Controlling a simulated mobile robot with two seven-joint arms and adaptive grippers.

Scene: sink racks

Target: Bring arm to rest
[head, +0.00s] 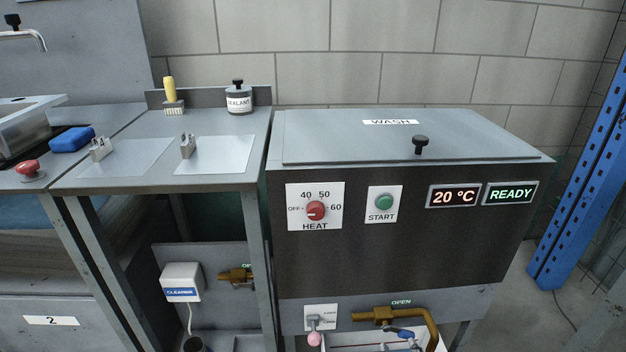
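Neither of my grippers nor my arms shows in the head view. The wash machine (390,240) stands at the centre right with its grey lid (340,140) closed, a dark knob (420,142) on top. Its red heat dial (316,211) sits on a white plate marked OFF, 40, 50 and 60. A green START button (384,203) is to its right. The displays read 20 °C (454,195) and READY (510,194).
Left of the machine, a grey bench (150,178) holds a yellow-handled brush (171,95), a sealant jar (239,98) and two small metal brackets. A blue sponge (71,139) and red knob (29,169) lie further left. A blue post (585,185) stands at right. Brass valves sit below.

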